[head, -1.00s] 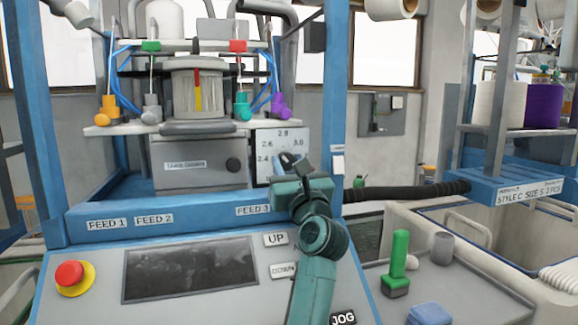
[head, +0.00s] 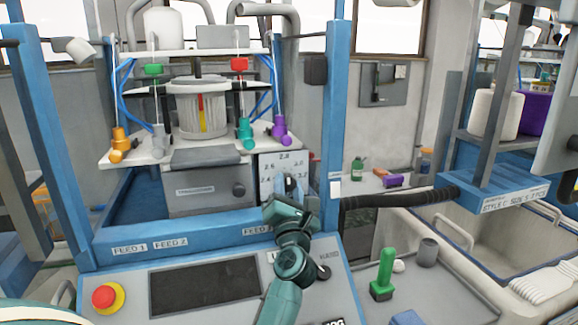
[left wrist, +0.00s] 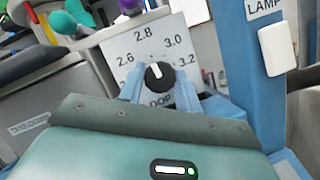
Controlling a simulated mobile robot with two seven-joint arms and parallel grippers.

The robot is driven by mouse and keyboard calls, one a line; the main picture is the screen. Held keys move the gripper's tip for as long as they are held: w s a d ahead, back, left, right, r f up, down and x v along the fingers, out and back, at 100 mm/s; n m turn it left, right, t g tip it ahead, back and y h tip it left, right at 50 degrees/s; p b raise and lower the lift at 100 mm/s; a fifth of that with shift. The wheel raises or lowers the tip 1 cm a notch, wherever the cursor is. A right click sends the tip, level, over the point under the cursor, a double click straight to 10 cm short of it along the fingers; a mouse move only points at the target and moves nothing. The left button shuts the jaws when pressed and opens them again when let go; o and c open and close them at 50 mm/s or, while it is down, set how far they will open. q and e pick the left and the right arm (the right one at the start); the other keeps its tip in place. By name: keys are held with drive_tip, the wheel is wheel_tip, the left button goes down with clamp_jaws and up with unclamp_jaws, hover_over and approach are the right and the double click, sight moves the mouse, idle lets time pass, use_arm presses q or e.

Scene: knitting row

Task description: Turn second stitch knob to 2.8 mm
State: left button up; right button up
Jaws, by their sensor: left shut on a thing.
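The stitch dial plate (head: 270,172) is white with printed numbers, on the right of the grey machine housing. The left wrist view shows the plate (left wrist: 117,48) closer, with 2.6, 2.8, 3.0 and 3.2 around a round black knob (left wrist: 158,74). The knob's white mark points up and slightly left, roughly toward 2.8. My left gripper (head: 290,186) is at the dial; in the left wrist view its blue fingers (left wrist: 160,90) are shut on the knob, one on each side. The lower part of the knob is hidden by the gripper. My right gripper is not in view.
Another dark knob (head: 239,189) sits on the housing, left of the plate. A blue post (head: 337,110) stands close to the right. Below are a control panel with a dark screen (head: 205,286) and a red button (head: 105,296). A green-handled tool (head: 385,270) stands on the grey side tray.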

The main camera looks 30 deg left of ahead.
use_arm(q)
drive_tip(key=shift+r+m+h+p, duration=0.15)
drive_tip(key=shift+m+h+p, duration=0.25)
drive_tip(key=shift+m+p, duration=0.35)
drive_tip(key=o, duration=1)
drive_tip(key=shift+c, duration=0.2)
drive_tip(key=shift+f, duration=0.25)
